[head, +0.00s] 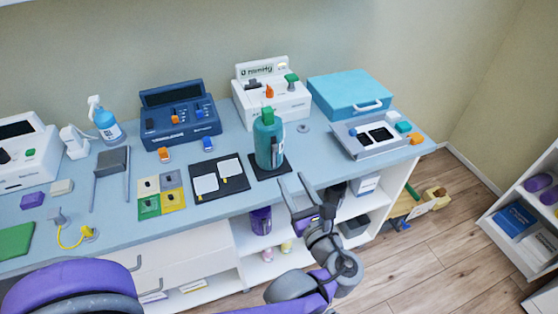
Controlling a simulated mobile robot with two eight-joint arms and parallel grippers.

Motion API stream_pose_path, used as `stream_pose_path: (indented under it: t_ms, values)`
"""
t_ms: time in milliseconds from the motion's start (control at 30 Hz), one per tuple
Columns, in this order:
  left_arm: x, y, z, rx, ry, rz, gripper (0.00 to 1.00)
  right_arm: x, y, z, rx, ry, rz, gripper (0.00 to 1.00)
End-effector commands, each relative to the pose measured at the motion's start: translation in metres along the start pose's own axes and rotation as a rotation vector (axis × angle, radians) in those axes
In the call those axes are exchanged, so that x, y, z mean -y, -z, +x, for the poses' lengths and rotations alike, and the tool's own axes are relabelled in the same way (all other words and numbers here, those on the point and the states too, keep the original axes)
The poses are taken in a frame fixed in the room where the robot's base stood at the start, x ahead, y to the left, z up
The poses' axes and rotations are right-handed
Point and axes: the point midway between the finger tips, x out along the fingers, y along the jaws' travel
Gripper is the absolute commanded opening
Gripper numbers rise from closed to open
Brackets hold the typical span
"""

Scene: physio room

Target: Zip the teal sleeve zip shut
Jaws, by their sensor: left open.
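A teal cylinder (266,143), which looks like the sleeve, stands upright on a small black mat (257,174) near the front edge of the bench. It has a green top, and a pale strip runs down its right side. The zip's slider and how far it is closed are too small to tell. My left gripper (294,179) is open and empty, just in front of and below the sleeve at the bench's front edge. It is apart from the sleeve. My right gripper is not in view.
Left of the sleeve lies a black board with two white cards (219,180). Behind it stands a white device (272,105); a blue device (180,118) is further left. A grey tray (345,145) and a teal case (350,92) are to the right. Shelves are below the bench (330,174).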

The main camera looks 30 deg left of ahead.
Motion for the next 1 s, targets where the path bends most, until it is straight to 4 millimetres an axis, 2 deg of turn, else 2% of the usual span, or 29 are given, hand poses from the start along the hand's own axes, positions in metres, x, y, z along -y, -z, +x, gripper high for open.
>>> stream_pose_path:
  t_ms: [167, 400, 600, 800, 1000]
  values:
    - [0.001, -0.003, 0.017, 0.012, -0.002, 0.012, 0.50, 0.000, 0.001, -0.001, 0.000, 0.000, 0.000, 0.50]
    - [0.000, -0.003, 0.064, 0.010, -0.003, 0.010, 0.50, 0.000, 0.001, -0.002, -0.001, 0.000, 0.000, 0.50]
    - [0.001, -0.003, 0.094, 0.010, -0.002, 0.009, 0.50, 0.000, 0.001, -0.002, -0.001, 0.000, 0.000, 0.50]
    - [0.001, -0.003, 0.106, 0.009, 0.001, 0.009, 0.50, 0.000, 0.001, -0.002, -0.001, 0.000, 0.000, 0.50]
    - [0.001, -0.003, 0.107, 0.009, 0.002, 0.008, 0.50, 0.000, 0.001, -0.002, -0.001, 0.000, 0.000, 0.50]
